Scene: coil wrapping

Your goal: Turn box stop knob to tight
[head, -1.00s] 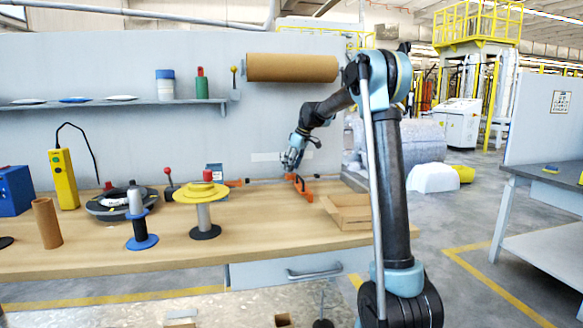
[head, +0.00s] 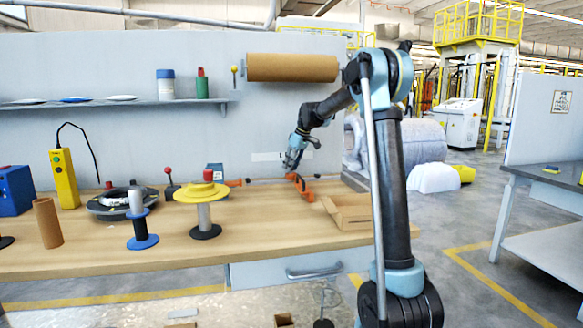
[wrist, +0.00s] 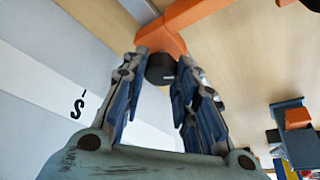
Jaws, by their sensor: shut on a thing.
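The black knob (wrist: 160,68) sits beside an orange stop piece (wrist: 172,28) in the wrist view. My gripper (wrist: 162,75) has its two fingers on either side of the knob, shut on it near the fingertips. In the head view my gripper (head: 289,163) is at the back of the bench, just behind and left of the orange stop (head: 301,187). The knob itself is too small to make out there. A pale strip with a letter S (wrist: 77,106) lies left of the fingers in the wrist view.
A shallow cardboard box (head: 350,212) lies right of the orange stop. A yellow-topped spool (head: 203,215), a blue-based spool (head: 140,232) and a brown tube (head: 47,222) stand to the left. The bench front is mostly clear. A brown roll (head: 292,68) hangs on the wall above.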

